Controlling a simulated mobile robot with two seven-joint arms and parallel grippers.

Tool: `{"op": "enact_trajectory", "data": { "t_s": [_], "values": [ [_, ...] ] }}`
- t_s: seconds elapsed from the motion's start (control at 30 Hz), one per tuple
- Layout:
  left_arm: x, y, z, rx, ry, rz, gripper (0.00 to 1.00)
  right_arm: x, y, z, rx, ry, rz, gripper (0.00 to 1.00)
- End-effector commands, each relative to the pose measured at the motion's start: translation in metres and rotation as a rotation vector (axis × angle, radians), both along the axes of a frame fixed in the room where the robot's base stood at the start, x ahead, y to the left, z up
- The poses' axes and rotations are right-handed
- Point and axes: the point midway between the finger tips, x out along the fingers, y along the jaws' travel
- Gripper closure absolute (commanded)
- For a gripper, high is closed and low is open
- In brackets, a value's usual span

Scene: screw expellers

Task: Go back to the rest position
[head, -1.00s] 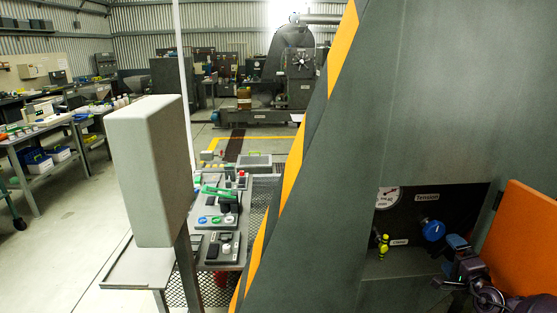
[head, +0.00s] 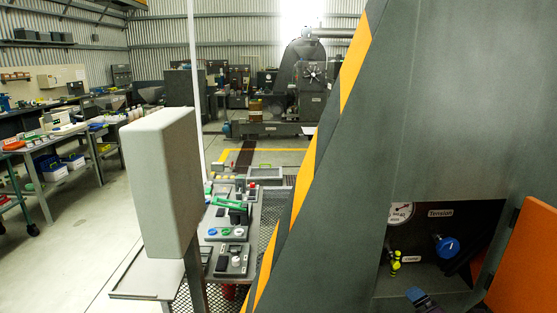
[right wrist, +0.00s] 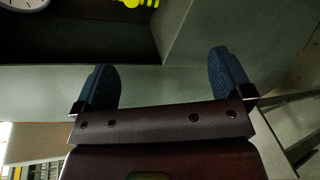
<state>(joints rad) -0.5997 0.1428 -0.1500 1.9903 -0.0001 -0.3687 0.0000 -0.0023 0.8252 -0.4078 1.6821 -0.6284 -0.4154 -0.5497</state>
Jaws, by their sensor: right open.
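My right gripper (right wrist: 165,85) is open in the right wrist view, with two blue fingers wide apart and nothing between them. In the head view only a small part of it (head: 424,301) shows at the bottom edge, below the recess in the large grey machine (head: 385,130). The recess holds a gauge (head: 402,212), a blue tension knob (head: 447,246) and a yellow-green fitting (head: 395,260). The gauge and the yellow-green part also show at the top of the right wrist view. My gripper is apart from them. My left gripper is out of view.
An orange panel (head: 525,262) stands open at the right of the recess. A pale grey box on a post (head: 160,185) stands at left. Behind it is a bench (head: 140,283) with tools and parts. Clear floor (head: 85,235) lies farther left.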

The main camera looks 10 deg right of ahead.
Motion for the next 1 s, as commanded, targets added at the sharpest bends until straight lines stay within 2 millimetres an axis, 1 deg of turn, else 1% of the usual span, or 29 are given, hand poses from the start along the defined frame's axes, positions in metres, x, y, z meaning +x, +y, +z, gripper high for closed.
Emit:
{"op": "enact_trajectory", "data": {
  "t_s": [0.03,0.07,0.1,0.17,0.2,0.3,0.43,0.5,0.6,0.73,0.83,0.93,1.0],
  "values": [
    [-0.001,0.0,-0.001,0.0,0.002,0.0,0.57,-0.013,0.021,-0.011,0.207,0.018,-0.038,0.02],
    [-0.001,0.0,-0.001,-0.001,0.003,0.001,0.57,-0.02,0.032,-0.016,0.332,0.028,-0.064,0.02],
    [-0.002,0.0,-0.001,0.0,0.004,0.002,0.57,-0.031,0.047,-0.022,0.506,0.043,-0.103,0.02],
    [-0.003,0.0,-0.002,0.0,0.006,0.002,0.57,-0.047,0.067,-0.03,0.745,0.065,-0.163,0.02],
    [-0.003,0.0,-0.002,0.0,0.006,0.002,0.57,-0.058,0.079,-0.034,0.893,0.079,-0.205,0.02],
    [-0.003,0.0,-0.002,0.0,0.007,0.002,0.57,-0.085,0.105,-0.042,1.217,0.105,-0.308,0.02],
    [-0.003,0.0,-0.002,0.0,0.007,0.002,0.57,-0.121,0.129,-0.049,1.533,0.121,-0.434,0.02],
    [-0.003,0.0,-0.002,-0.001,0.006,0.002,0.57,-0.141,0.137,-0.053,1.641,0.12,-0.495,0.02],
    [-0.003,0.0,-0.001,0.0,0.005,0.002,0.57,-0.169,0.143,-0.062,1.741,0.107,-0.585,0.02],
    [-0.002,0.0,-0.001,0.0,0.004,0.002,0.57,-0.201,0.145,-0.079,1.787,0.095,-0.689,0.02],
    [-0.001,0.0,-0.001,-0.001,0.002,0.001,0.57,-0.217,0.147,-0.089,1.795,0.102,-0.733,0.02],
    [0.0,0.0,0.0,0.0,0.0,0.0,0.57,-0.224,0.146,-0.093,1.791,0.108,-0.747,0.02],
    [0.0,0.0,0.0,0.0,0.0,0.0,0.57,-0.224,0.146,-0.093,1.791,0.108,-0.747,0.02]
  ]
}}
